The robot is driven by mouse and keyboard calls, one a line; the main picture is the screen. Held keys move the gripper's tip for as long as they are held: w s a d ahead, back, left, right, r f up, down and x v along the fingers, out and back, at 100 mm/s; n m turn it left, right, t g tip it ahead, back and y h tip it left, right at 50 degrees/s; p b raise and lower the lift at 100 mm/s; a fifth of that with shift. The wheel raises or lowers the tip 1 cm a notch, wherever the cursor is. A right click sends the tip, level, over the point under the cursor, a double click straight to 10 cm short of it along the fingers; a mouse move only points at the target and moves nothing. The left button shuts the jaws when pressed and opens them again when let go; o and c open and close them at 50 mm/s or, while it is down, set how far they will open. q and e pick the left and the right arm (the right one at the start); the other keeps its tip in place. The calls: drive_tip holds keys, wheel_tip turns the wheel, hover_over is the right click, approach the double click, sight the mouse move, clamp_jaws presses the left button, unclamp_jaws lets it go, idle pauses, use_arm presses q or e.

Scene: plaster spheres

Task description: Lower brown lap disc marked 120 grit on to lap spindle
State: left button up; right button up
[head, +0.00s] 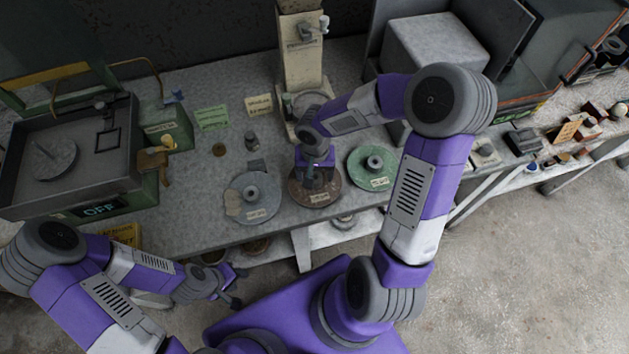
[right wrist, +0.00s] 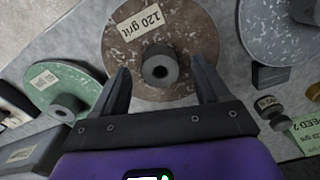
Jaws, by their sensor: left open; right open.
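The brown lap disc (head: 300,196) lies flat on the bench, in the middle of a row of three discs. Its label reads 120 grit in the right wrist view (right wrist: 120,50). My right gripper (head: 318,182) is above it, pointing down and open. In the right wrist view the disc's grey hub (right wrist: 160,66) appears between the two open fingertips (right wrist: 163,76), with gaps on both sides. The lap spindle (head: 43,150) stands up from a grey round plate in the grey basin at the left. My left gripper (head: 238,286) is open and empty, in front of the bench.
A grey disc (head: 262,190) lies left of the brown one and a green disc (head: 365,173) lies right. The green machine's panel (head: 100,209) reads OFF. A pillar (head: 300,55) stands behind the discs. Small blocks clutter the right bench. Bench between machine and discs is mostly clear.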

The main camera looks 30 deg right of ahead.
wheel_tip(320, 180, down, 2)
drive_tip(key=shift+r, duration=0.1)
clamp_jaws()
idle(0.5)
